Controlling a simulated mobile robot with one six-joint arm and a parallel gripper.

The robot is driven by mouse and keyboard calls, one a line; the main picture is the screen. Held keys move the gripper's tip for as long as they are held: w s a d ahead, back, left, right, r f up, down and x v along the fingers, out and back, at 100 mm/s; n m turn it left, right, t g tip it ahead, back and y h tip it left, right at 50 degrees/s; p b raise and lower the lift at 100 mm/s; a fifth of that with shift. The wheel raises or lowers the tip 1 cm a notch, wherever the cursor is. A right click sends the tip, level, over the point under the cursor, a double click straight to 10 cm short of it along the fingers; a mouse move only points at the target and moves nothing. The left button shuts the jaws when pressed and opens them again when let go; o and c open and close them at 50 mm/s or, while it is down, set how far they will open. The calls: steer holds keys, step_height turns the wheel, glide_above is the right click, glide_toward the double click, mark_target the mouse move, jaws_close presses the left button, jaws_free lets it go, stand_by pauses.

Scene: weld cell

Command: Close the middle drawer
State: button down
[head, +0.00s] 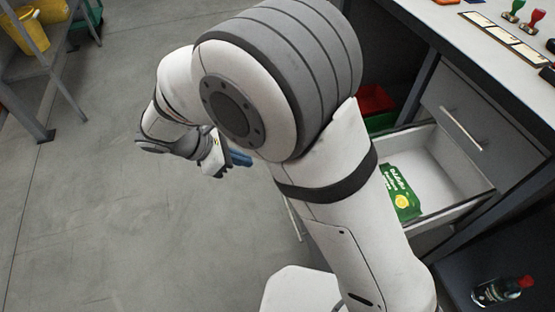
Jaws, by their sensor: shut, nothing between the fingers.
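The open drawer (447,158) is pulled out from the cabinet under the bench at the right of the head view. It has a pale interior and holds a green packet (401,193) with yellow and white print. My arm hides its left part and most of its front. Another drawer front (462,112) with a bar handle shows above it, set further back. My gripper (240,158) has blue fingertips and is shut and empty. In the picture it is left of the open drawer, over the floor and apart from it.
Red and green bins (374,100) stand behind the open drawer. A dark bottle (503,290) lies at the lower right. Stamps (514,12) and cards lie on the bench top. A shelf with yellow bins (22,36) is at the upper left. The grey floor (90,210) at left is clear.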

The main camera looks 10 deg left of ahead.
steer(key=w+d+r+b+x, duration=0.1)
steer(key=b+x, duration=0.4)
steer(key=x, duration=0.7)
steer(key=shift+d+r, duration=0.2)
steer(key=shift+d, duration=0.3)
steer(key=shift+w, duration=0.15)
